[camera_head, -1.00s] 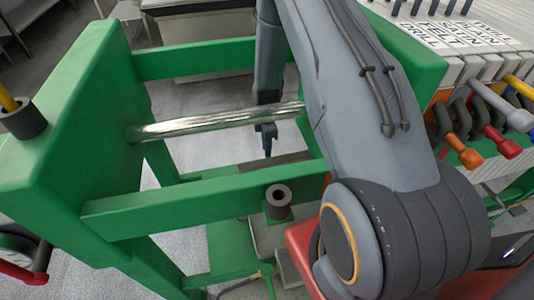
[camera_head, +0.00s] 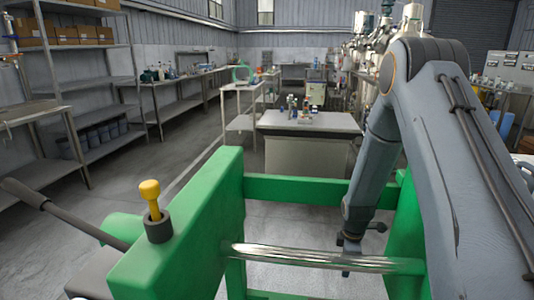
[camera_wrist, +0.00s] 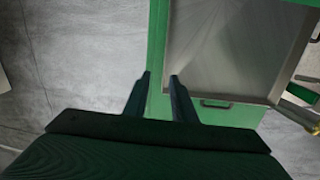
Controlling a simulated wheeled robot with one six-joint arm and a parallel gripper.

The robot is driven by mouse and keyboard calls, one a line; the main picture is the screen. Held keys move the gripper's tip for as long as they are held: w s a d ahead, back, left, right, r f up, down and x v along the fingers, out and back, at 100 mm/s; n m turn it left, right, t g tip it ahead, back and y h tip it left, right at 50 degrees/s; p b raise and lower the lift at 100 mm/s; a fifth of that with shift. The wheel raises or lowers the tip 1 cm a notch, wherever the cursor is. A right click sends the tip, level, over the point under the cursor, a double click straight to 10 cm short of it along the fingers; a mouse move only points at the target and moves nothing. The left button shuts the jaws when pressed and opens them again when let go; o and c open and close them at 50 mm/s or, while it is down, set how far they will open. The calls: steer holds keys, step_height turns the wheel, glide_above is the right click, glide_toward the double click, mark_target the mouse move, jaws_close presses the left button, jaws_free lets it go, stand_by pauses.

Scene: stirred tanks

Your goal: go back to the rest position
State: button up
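My gripper (camera_head: 347,262) hangs at the lower end of my arm, pointing down, between the green frame's posts and close to the shiny metal bar (camera_head: 300,256). In the wrist view the two dark fingers of my gripper (camera_wrist: 159,76) stand apart with nothing between them. Below them are a green beam (camera_wrist: 157,60) and a grey metal tray-like surface (camera_wrist: 225,50). I cannot tell whether the gripper touches the bar.
The green frame (camera_head: 190,225) surrounds the gripper's space; a yellow-knobbed peg (camera_head: 151,195) sits on its left top. A bench (camera_head: 310,122) with small items stands beyond. Shelves (camera_head: 85,85) line the left. Grey floor (camera_head: 190,170) is open between them.

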steer(key=s+a+r+m+t+p, duration=0.25)
steer(key=r+p, duration=0.35)
steer(key=r, duration=1.2)
steer(key=s+a+r+m, duration=0.1)
steer(key=s+r, duration=0.1)
steer(key=s, duration=0.1)
steer(key=s+a+r+m+g, duration=0.1)
steer(key=s+r+m, duration=0.1)
steer(key=s+r, duration=0.1)
steer(key=s+a+r+m+b, duration=0.1)
steer(key=s+r+m, duration=0.1)
steer(key=s, duration=0.2)
steer(key=shift+s+a+r+g, duration=0.2)
steer(key=shift+s+g, duration=0.05)
steer(key=shift+s, duration=0.15)
steer(key=s+a+m+g+b, duration=0.2)
steer(key=s+m, duration=0.6)
steer(key=s, duration=0.5)
steer(key=shift+a+b, duration=0.6)
steer(key=shift+b, duration=0.15)
steer(key=shift+r, duration=0.2)
